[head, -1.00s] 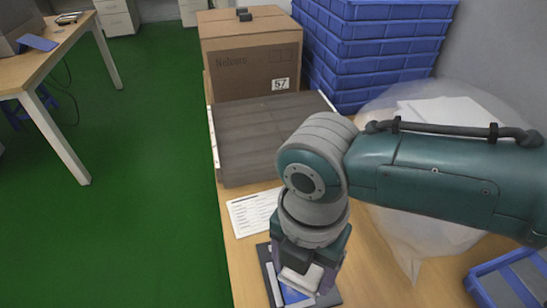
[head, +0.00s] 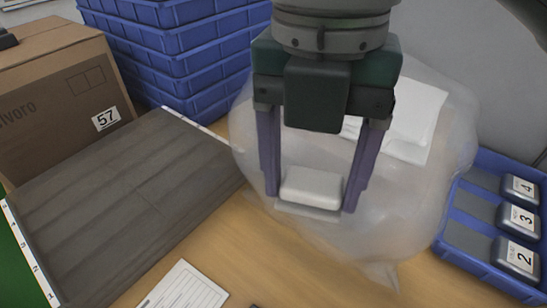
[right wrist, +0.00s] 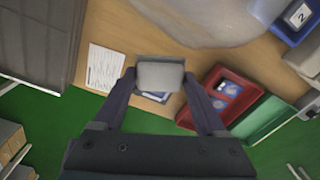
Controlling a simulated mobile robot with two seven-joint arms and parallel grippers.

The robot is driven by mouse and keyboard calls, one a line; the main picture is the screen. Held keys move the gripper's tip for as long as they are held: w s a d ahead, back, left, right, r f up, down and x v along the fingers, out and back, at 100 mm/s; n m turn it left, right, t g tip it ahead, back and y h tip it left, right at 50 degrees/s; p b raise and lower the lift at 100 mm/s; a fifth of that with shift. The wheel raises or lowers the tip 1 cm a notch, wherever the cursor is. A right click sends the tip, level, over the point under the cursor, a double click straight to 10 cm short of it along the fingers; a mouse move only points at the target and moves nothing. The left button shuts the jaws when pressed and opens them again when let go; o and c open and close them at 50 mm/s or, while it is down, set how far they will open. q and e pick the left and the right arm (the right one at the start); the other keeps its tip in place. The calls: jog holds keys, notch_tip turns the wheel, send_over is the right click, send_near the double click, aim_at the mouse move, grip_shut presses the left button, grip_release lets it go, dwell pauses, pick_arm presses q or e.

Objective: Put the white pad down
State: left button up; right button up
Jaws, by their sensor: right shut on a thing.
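My right gripper (head: 312,195) is shut on a small white pad (head: 312,186), which sits between its two fingertips. In the head view the pad is in front of a clear plastic bag (head: 262,158) with white sheets (head: 415,118) in it. In the right wrist view the pad (right wrist: 160,75) is between the fingers, above the wooden table. It partly covers a dark flat item with blue on it (right wrist: 154,96). My left gripper is not in view.
A grey slatted board (head: 120,205) and a carton marked 57 (head: 60,100) stand at left, stacked blue crates (head: 185,50) behind. A blue tray (head: 455,237) with numbered blocks is at right. The right wrist view shows a red tray (right wrist: 208,82) and a printed sheet (right wrist: 103,67).

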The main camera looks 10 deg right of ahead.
jog(key=b, duration=0.4)
send_over(304, 281)
jog(key=f, duration=0.9)
jog(key=a+f, duration=0.1)
jog(key=f, duration=0.4)
jog(key=shift+w+f, duration=0.15)
jog(key=shift+f, duration=0.15)
jog(key=shift+w+f+b, duration=0.1)
jog(key=shift+f+b, duration=0.5)
jog(key=shift+f, duration=2)
jog(key=shift+f, duration=0.15)
jog(key=shift+d+f+b, duration=0.35)
jog(key=shift+f+b, duration=0.05)
jog(key=shift+f, duration=0.1)
jog(key=o, duration=1.4)
jog(key=shift+s+d, duration=0.1)
jog(key=shift+s, duration=0.1)
jog(key=shift+o, duration=0.7)
notch_tip(304, 281, up, 13)
jog(key=a+p, duration=0.1)
jog(key=p, duration=0.3)
jog(key=shift+w+r, duration=0.2)
jog(key=shift+w, duration=0.2)
